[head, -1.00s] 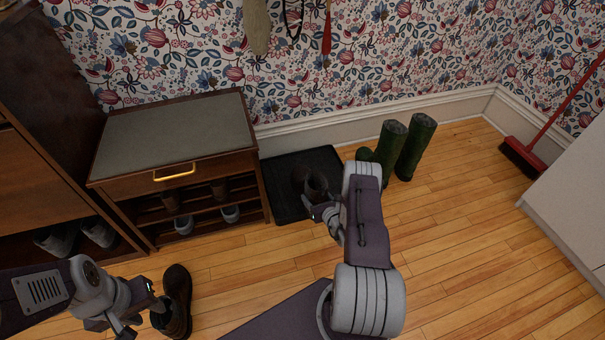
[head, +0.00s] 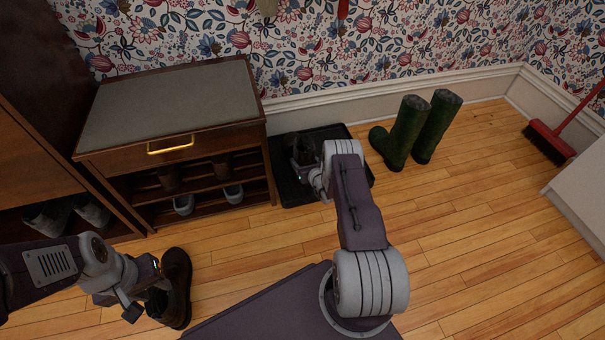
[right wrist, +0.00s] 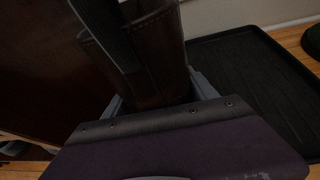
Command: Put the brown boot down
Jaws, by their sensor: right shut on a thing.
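A dark brown boot (head: 302,150) is in my right gripper (head: 312,172), over the left part of the black tray (head: 357,150). My forearm partly covers it in the head view. In the right wrist view its brown leather shaft (right wrist: 158,55) stands between the fingers, which are shut on it. Its sole is hidden, so I cannot tell whether it touches the tray. My left gripper (head: 145,290) is at the lower left with its fingers apart. It is beside another brown boot (head: 178,285) that appears upright on the floor; whether they touch is unclear.
A shoe bench (head: 165,110) with shoes on its shelves stands directly left of the tray. Green rubber boots (head: 405,130) stand right of the tray by the wall. A red broom (head: 550,143) is at the far right. The wooden floor between is clear.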

